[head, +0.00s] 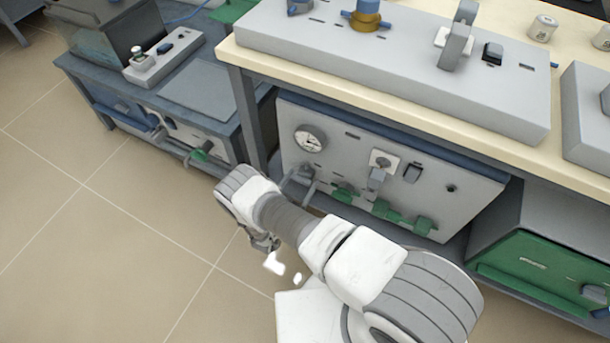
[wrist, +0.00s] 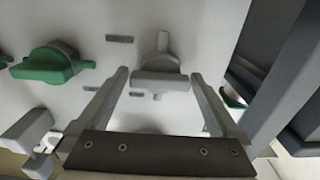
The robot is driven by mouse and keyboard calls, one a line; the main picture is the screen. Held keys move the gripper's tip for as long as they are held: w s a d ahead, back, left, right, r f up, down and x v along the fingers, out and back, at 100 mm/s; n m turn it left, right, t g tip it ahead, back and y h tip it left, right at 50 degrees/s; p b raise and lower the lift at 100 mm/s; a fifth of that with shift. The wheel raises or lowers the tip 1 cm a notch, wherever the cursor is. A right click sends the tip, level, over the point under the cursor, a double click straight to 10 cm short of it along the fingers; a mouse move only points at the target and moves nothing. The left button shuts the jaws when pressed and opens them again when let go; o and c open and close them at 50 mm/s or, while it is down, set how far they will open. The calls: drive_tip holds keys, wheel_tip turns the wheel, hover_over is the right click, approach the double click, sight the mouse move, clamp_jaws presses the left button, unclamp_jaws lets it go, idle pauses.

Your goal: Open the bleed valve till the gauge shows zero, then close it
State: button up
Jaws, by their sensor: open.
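A round white gauge (head: 310,139) is on the upper left of the grey panel (head: 450,210) under the bench in the head view; its needle is too small to read. In the wrist view a grey valve handle (wrist: 160,84) stands out from the panel between the fingers of my gripper (wrist: 160,77). The gripper is open, one finger on each side of the handle with gaps visible. I cannot tell from the markings whether this is the bleed valve. In the head view my gripper (head: 303,184) is near the panel's lower left, partly hidden by my arm.
Several green handles (head: 382,210) line the panel's lower edge; one green handle (wrist: 45,65) is left of my gripper in the wrist view. A dark bench leg (head: 248,115) stands close to the panel's left side. The tiled floor (head: 110,230) at left is clear.

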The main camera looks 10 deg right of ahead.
drive_tip(key=shift+w+d, duration=0.1)
drive_tip(key=shift+w, duration=0.1)
idle(0.3)
drive_tip(key=c, duration=1.1)
